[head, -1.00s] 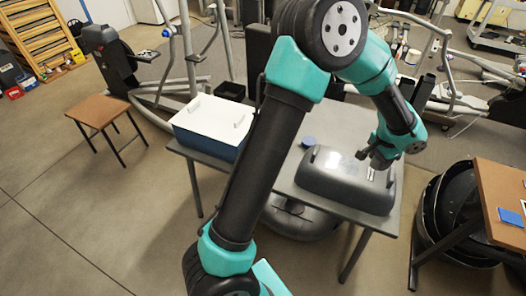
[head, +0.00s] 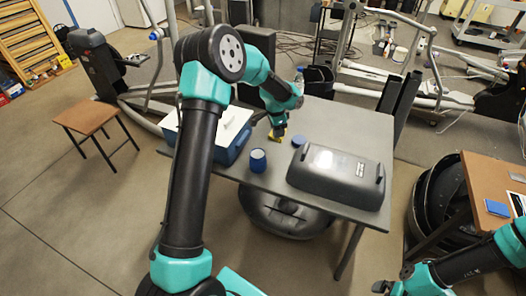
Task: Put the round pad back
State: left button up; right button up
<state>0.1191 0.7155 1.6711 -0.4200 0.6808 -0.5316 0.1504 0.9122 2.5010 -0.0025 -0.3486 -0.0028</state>
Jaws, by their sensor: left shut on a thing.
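A flat blue round disc (head: 299,141), which looks like the round pad, lies on the grey table (head: 232,172) behind the dark grey casing. My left gripper (head: 277,137) is left of the disc, low over the table's back part. It is shut on a small yellow thing (head: 273,140), mostly hidden by the gripper. My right gripper (head: 384,288) is at the bottom edge, in front of the table; its jaws are too small and cut off to read.
The dark grey casing (head: 335,178) covers the table's right front. A blue cup (head: 258,161) stands left of it. A blue bin with a white lid (head: 237,122) is at the left, partly behind my arm. A bottle (head: 299,80) stands at the back. A brown side table (head: 480,185) is at the right.

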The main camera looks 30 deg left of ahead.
pick_arm(q)
jog(key=m, duration=0.1)
send_over(268, 150)
notch_tip(268, 150, down, 2)
jog(key=shift+s+f, duration=0.15)
jog(key=shift+f, duration=0.05)
jog(key=shift+f, duration=3.1)
jog(key=shift+f, duration=0.1)
jog(key=shift+f, duration=1.8)
jog(key=shift+f, duration=0.15)
jog(key=o, duration=0.8)
jog(key=shift+o, duration=0.2)
